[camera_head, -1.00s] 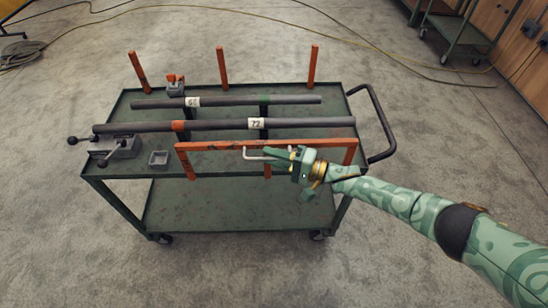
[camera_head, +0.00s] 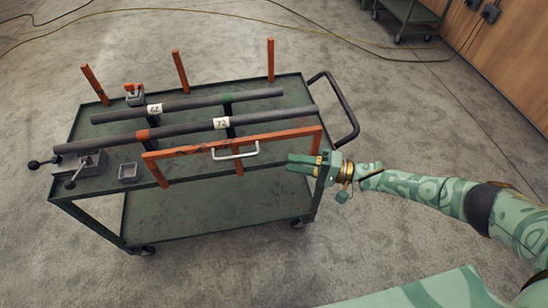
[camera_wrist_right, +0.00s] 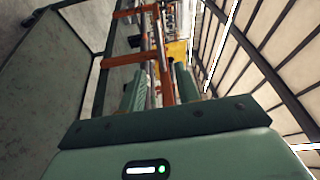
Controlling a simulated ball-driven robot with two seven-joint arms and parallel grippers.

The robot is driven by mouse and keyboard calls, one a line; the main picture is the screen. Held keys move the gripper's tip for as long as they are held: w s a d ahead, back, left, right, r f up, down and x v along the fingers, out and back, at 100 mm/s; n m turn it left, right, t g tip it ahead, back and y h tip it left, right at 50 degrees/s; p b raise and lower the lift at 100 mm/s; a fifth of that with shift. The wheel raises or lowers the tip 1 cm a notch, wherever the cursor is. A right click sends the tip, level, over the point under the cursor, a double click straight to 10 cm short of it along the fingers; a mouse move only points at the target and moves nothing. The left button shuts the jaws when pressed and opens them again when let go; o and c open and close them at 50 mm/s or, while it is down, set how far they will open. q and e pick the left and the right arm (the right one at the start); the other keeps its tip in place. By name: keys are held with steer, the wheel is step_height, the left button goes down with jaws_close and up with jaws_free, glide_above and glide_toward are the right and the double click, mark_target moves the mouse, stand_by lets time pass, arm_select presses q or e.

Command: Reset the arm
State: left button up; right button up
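My right gripper (camera_head: 292,163) is in the air off the front right of the green cart (camera_head: 90,187), apart from the cart's silver handle (camera_head: 236,153). In the right wrist view its two green fingers (camera_wrist_right: 158,82) stand apart with a gap between them, and nothing is held. The handle is on the orange front bar (camera_head: 190,149). A long dark pipe tagged 72 (camera_head: 185,129) and a shorter one tagged 62 (camera_head: 190,104) lie across the cart top. My left gripper is not in view.
Orange posts (camera_head: 180,70) stand along the back edge. A black push handle (camera_head: 345,105) juts out at the right.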

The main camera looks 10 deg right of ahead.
steer(key=shift+v, duration=0.85)
steer(key=s+d+f+n+t+h, duration=0.1)
steer(key=s+d+f+h, duration=0.2)
steer(key=f, duration=0.5)
steer(key=s+f+n+t+h, duration=0.1)
steer(key=s+f+h, duration=0.35)
steer(key=f, duration=0.35)
steer(key=s+d+f+n+t+h, duration=0.1)
steer(key=s+d+f+h, duration=0.2)
steer(key=f, duration=0.5)
steer(key=s+d+f+n+g+h, duration=0.1)
steer(key=s+f, duration=0.5)
steer(key=s, duration=1.2)
steer(key=s+d+f+n+g+h, duration=0.1)
steer(key=s+f+n+g+h, duration=0.2)
steer(key=s, duration=1.5)
step_height(320, 180, down, 4)
steer(key=g+h, duration=0.2)
steer(key=g, duration=0.3)
steer(key=shift+d+n, duration=0.2)
steer(key=shift+n, duration=0.1)
